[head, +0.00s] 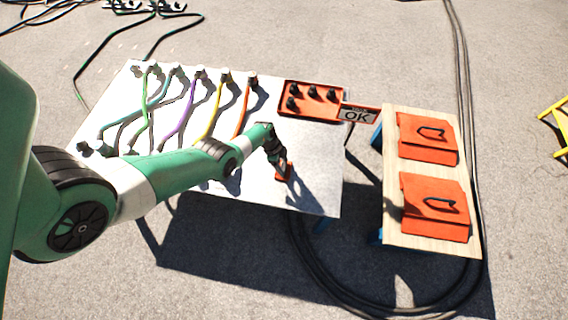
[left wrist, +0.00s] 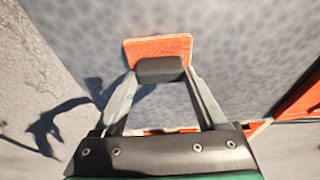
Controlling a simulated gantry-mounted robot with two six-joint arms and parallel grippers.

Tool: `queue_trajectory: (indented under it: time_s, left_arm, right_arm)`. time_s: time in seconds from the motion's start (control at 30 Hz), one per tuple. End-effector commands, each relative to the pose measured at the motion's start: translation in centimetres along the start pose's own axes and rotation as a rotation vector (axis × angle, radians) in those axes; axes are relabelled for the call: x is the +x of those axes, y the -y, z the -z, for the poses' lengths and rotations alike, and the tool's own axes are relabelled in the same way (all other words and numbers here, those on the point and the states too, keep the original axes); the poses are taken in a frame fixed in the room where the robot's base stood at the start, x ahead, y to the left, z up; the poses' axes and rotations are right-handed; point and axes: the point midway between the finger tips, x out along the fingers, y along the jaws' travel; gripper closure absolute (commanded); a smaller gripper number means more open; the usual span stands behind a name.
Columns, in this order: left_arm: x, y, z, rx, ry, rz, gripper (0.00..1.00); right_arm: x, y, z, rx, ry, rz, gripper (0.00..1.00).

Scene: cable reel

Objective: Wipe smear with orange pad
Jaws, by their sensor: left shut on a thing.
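The orange pad (head: 284,172) is at the right part of the white table (head: 318,165) in the head view. My left gripper (head: 281,163) is shut on the pad and holds it low at the table top; I cannot tell if it touches the surface. I cannot make out a smear in either view. My right gripper is not in view.
Several coloured cables (head: 181,130) lie on the table's left half. A wooden table (head: 393,180) with two orange boxes (head: 428,140) stands right. Black cable (head: 330,285) loops on the ground.

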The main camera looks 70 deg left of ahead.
Motion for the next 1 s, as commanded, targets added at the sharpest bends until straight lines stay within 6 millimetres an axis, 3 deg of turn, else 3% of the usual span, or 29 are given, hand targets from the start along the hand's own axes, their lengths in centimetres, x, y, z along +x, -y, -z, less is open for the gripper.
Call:
queue_trajectory:
  time_s: [0.1, 0.3, 0.8, 1.0]
  left_arm:
    - [-0.1, -0.1, -0.3, 0.0, 0.001, -0.001, 0.7]
    - [-2.9, 0.9, 1.0, 0.001, 0.0, -0.007, 0.7]
    - [-7.1, 0.8, 1.9, -0.003, -0.001, -0.005, 0.7]
    - [-7.9, 0.8, 2.0, -0.004, -0.001, -0.005, 0.7]
  right_arm:
    - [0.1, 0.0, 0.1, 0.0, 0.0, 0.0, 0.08]
    - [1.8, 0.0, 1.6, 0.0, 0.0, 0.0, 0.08]
    - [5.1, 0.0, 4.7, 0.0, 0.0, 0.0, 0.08]
    - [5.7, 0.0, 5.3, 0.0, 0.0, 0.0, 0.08]
